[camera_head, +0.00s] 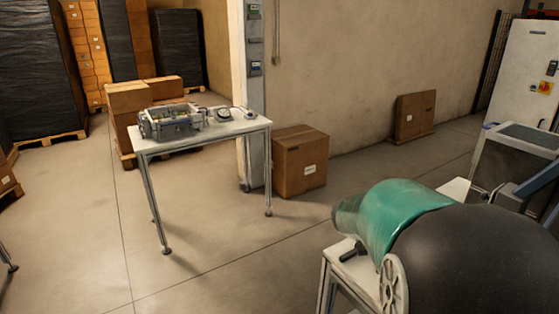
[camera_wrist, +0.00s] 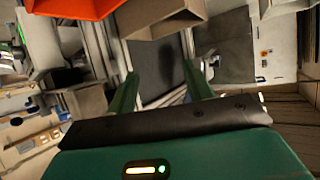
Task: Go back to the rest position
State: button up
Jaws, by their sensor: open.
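My gripper (camera_wrist: 160,72) shows in the wrist view with its two green fingers spread apart and nothing between them. Beyond the fingers is a dark grey panel in a light frame (camera_wrist: 158,85); how far off it is I cannot tell. In the camera_head view, a green and black part of my arm fills the lower right, and the gripper's fingers are not visible there. A pale spoked reel (camera_head: 394,287) shows at a white table's edge (camera_head: 335,262), partly covered by my arm. A small black object (camera_head: 352,252) lies on that table.
A white table (camera_head: 185,140) at left centre carries a grey crate (camera_head: 172,122) and small reel-like items (camera_head: 223,114). A cardboard box (camera_head: 300,162) stands beside it. A white cabinet (camera_head: 525,70) is at far right. Floor between the tables is clear. An orange bin (camera_wrist: 75,8) tops the wrist view.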

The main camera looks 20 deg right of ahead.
jog(key=w+a+r+n+t+y, duration=0.1)
jog(key=w+a+r+n+t, duration=0.35)
jog(key=w+t, duration=0.3)
jog(key=w+a+r+n+t, duration=0.3)
jog(key=w+a+r+t, duration=0.15)
jog(key=w+t, duration=0.3)
jog(key=w+a+r+n+t+y, duration=0.1)
jog(key=a+n+y, duration=0.15)
jog(key=a, duration=0.25)
jog(key=w+a+n+t+y, duration=0.1)
jog(key=a+n+t+y, duration=0.15)
jog(key=a, duration=0.25)
jog(key=s+a+f+n+g+y, duration=0.1)
jog(key=s+a+n+y, duration=0.15)
jog(key=a, duration=0.45)
jog(key=s+a+f+n+g+y, duration=0.1)
jog(key=s+a+n+y, duration=0.1)
jog(key=a+n+y, duration=0.35)
jog(key=s+a+f+n+g+h, duration=0.1)
jog(key=s+a+f+g, duration=0.1)
jog(key=s, duration=0.5)
jog(key=s+a+f+g+h, duration=0.1)
jog(key=s+f+g, duration=0.3)
jog(key=s, duration=0.3)
jog(key=shift+a+f+n, duration=0.15)
jog(key=shift+a+n, duration=0.2)
jog(key=c, duration=0.3)
